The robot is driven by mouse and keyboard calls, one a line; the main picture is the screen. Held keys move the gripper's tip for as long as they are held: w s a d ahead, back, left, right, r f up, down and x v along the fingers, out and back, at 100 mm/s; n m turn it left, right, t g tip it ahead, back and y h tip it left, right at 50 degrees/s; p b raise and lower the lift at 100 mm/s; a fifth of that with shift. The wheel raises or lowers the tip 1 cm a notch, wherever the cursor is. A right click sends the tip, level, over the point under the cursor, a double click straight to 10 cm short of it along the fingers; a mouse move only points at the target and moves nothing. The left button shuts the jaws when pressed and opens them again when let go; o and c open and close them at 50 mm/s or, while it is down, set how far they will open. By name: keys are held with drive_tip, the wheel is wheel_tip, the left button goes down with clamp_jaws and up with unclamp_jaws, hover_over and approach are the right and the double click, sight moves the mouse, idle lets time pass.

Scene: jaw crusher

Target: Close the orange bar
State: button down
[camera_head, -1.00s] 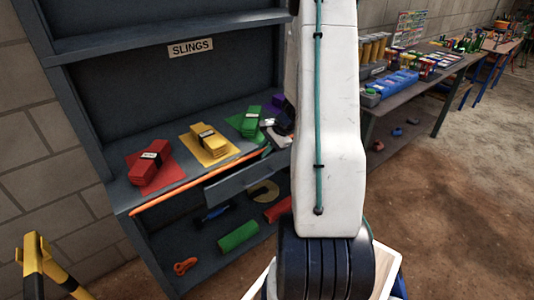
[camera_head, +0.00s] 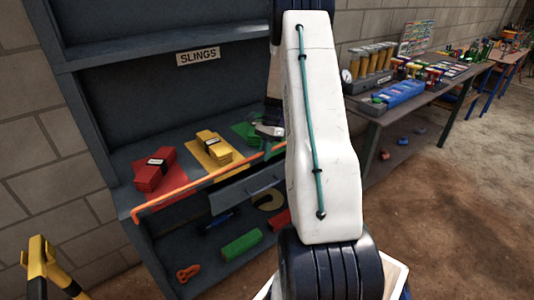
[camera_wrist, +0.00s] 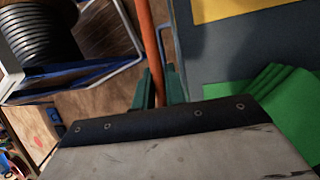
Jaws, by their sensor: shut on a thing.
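The orange bar (camera_head: 200,184) runs along the front of the sling shelf in the head view. It slopes up from the left end of the shelf's front edge toward the right, where my arm hides its end. In the wrist view the orange bar (camera_wrist: 150,45) passes down between the dark green fingers of my gripper (camera_wrist: 159,88). My gripper is shut on the bar, though the grip itself is partly hidden behind the gripper body. In the head view my arm covers part of the gripper.
The shelf (camera_head: 128,198) holds red slings (camera_head: 154,169), yellow slings (camera_head: 214,147) and green slings (camera_head: 252,133). A green roll (camera_head: 241,245) lies on the lower level. A yellow and black stand (camera_head: 38,265) is at lower left. A workbench (camera_head: 400,105) stands right.

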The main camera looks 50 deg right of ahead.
drive_tip(key=shift+a+f, duration=0.1)
idle(0.3)
drive_tip(key=c, duration=1.5)
unclamp_jaws()
drive_tip(key=shift+o, duration=0.2)
drive_tip(key=shift+w+d+r, duration=0.1)
drive_tip(key=shift+d+r, duration=0.1)
drive_tip(key=shift+r, duration=0.25)
drive_tip(key=v, duration=0.7)
drive_tip(key=shift+d, duration=0.1)
